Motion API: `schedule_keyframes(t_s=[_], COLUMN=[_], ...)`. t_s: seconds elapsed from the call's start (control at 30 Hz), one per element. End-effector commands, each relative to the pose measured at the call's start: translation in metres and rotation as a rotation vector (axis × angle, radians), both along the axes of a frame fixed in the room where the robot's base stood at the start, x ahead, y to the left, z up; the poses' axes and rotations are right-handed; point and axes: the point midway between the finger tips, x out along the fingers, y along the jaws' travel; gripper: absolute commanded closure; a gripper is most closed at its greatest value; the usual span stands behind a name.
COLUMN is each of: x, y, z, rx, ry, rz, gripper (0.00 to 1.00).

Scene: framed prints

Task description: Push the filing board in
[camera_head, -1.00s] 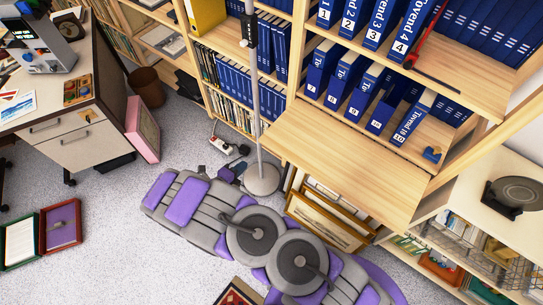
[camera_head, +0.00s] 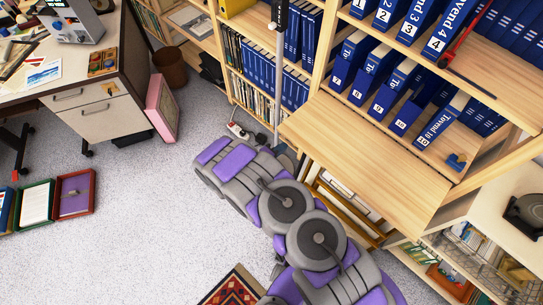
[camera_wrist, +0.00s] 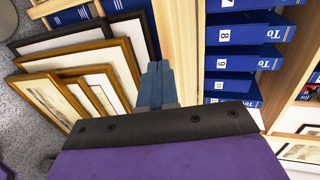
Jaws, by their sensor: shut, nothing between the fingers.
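The filing board (camera_head: 365,165) is a flat pale wood panel sticking out of the bookcase, below the row of blue binders in the head view. Its top is bare. In the wrist view a pale wood strip (camera_wrist: 179,40), which looks like the board, runs between the framed prints and the binders. My gripper (camera_wrist: 156,72) is shut and empty, its blue-grey fingers overlapping the strip's left edge in that view. I cannot tell whether they touch it. In the head view my purple and grey arm lies left of and below the board; the fingertips cannot be made out.
Blue binders (camera_head: 365,75) fill the shelves above the board. Framed prints (camera_wrist: 75,60) lean beneath it. A lamp pole (camera_head: 279,80) stands at its left. A low shelf unit (camera_head: 475,225) is at right. Open carpet (camera_head: 140,220) lies left, with a patterned rug (camera_head: 235,288) in front.

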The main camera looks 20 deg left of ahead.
Motion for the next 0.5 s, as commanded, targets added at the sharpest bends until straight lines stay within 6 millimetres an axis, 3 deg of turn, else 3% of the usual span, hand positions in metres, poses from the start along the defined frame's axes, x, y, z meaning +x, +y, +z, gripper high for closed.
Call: schedule_keyframes(t_s=[0.2,0.5], x=[0.018,0.02], y=[-0.007,-0.007], z=[0.0,0.0], rx=[0.0,-0.001], ry=[0.0,0.0], rz=[-0.001,0.0], gripper=[1.0,1.0])
